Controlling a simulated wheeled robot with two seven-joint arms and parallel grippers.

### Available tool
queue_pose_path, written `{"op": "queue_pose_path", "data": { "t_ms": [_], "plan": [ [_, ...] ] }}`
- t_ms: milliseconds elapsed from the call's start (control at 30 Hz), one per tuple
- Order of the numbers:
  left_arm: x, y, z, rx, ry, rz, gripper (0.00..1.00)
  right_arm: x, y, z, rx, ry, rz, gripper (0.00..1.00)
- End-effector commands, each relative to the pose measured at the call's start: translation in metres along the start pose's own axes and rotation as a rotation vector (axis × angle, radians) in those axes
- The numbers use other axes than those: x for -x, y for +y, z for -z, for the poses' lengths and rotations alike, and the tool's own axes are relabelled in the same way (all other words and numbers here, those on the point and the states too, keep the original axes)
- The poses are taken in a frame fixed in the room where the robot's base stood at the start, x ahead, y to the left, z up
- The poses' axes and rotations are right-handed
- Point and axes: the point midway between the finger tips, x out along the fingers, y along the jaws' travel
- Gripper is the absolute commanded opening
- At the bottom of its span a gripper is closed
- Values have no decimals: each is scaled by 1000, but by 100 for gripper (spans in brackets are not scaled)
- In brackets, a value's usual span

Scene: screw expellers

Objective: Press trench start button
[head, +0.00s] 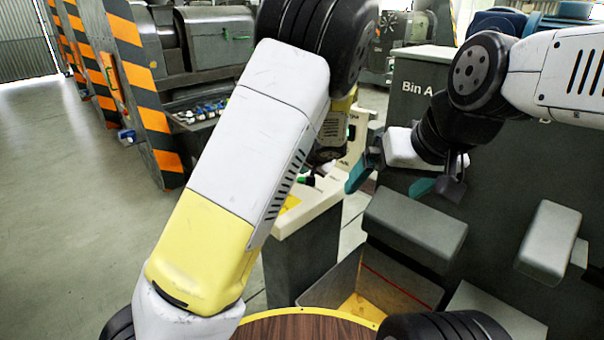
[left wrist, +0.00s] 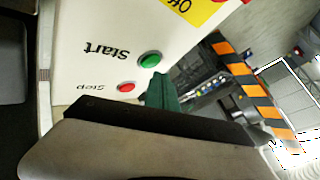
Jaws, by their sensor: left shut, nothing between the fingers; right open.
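The green start button (left wrist: 150,60) and red stop button (left wrist: 125,87) sit on a white panel (left wrist: 95,25) marked Start and Stop, upside down in the left wrist view. My left gripper (left wrist: 160,90) is shut and empty, its teal tip just beside the green button; I cannot tell whether it touches. In the head view, the white control stand (head: 300,216) is partly hidden behind my left arm, and the left fingertips cannot be made out. My right gripper (head: 392,181) is open and empty, right of the stand.
A dark machine with striped orange guards (head: 150,100) stands at the left. A grey bin marked Bin A (head: 420,70) stands behind my right gripper. An open box (head: 375,290) lies below. The floor (head: 60,180) at left is clear.

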Motion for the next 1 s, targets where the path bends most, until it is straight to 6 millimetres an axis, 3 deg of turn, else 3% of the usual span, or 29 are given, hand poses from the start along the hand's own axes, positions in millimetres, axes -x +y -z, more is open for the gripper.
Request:
{"op": "queue_pose_path", "data": {
  "t_ms": [1000],
  "plan": [
    [-6, 4, -4, 0, 0, 0, 0, 0, 0, 0, 0, 0, 0, 100]
  ]
}}
